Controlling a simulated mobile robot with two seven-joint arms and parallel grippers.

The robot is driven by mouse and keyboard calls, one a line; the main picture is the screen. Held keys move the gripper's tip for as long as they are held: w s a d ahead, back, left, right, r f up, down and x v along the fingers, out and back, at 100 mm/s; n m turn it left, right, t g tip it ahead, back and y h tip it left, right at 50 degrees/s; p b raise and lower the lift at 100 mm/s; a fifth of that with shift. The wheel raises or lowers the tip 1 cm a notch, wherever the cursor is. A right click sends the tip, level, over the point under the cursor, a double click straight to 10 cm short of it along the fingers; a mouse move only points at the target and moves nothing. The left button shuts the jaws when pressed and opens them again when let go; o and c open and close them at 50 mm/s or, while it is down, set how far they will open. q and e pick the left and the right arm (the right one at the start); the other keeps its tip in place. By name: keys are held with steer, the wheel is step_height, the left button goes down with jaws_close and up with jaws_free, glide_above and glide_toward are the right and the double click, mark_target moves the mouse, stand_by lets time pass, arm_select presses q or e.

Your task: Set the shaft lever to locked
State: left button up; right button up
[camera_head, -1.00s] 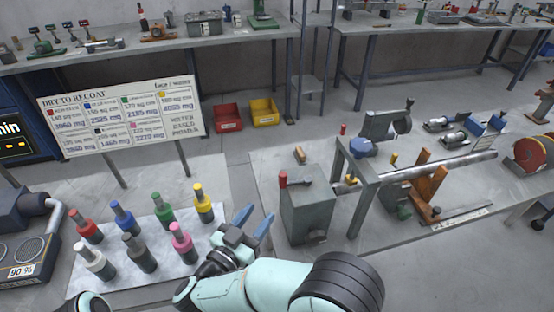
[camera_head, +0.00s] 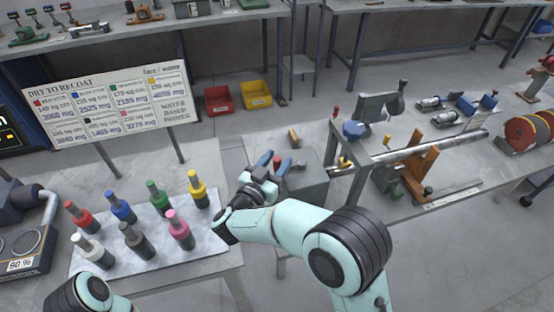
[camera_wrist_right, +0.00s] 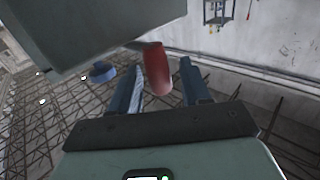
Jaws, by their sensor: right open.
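A red-handled lever (camera_head: 277,162) is on the grey box (camera_head: 308,185) at the left end of the long metal shaft (camera_head: 440,144). In the head view my right gripper (camera_head: 275,163) is at the box's left side, its blue fingers around the red handle. In the right wrist view the red handle (camera_wrist_right: 157,68) shows between the two open fingers, with a gap on the right; contact on the left is unclear. The grey box (camera_wrist_right: 90,35) fills the upper left there. Lock markings are not readable. My left gripper is outside the head view.
Several coloured bottles (camera_head: 130,230) stand on the plate left of my right arm. A sign board (camera_head: 110,105) stands behind them.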

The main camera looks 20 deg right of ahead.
steer(key=shift+w+d, duration=0.15)
steer(key=shift+w, duration=0.05)
jaws_close()
